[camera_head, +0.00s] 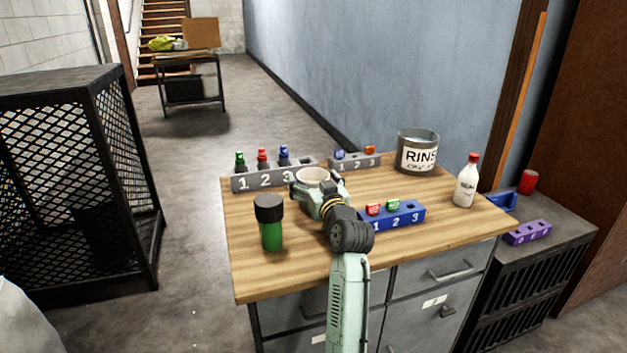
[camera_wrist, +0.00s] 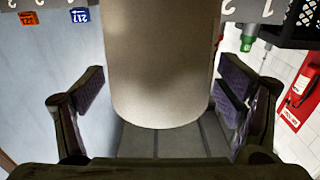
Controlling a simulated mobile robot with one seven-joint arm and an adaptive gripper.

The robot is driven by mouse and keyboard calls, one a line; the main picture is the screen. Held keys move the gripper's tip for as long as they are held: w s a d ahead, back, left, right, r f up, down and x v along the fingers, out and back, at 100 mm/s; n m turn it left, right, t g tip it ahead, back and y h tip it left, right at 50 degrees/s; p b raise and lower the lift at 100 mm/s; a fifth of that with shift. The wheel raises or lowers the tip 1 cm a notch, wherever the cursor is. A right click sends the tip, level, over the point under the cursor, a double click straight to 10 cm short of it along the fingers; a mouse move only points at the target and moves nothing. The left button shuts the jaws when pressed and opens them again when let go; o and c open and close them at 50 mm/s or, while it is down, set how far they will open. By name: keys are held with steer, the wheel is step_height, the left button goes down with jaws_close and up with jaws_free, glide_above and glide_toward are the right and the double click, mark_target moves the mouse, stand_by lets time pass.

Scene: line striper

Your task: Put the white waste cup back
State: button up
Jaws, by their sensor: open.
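The white waste cup (camera_head: 313,176) stands upright on the wooden workbench, between the grey numbered rack at the left and the one behind. My gripper (camera_head: 319,186) is at the cup, on its near side, and hides its lower part in the head view. In the wrist view the cup (camera_wrist: 160,70) fills the middle as a pale, wide body. My gripper's dark padded fingers (camera_wrist: 158,88) are open on either side of it, with a narrow gap showing at each side. I cannot see the cup's base.
A grey rack (camera_head: 273,178) holds green, red and blue vials. Another grey rack (camera_head: 354,160) stands behind. A blue rack (camera_head: 405,217) sits right of my wrist. A green bottle (camera_head: 270,230), a rinse container (camera_head: 417,155) and a white bottle (camera_head: 466,184) stand nearby. The front bench edge is clear.

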steer(key=shift+r, duration=0.15)
steer(key=b+v, duration=0.3)
steer(key=v, duration=0.8)
steer(key=shift+s+d, duration=0.15)
steer(key=shift+s, duration=0.3)
steer(key=shift+r, duration=0.1)
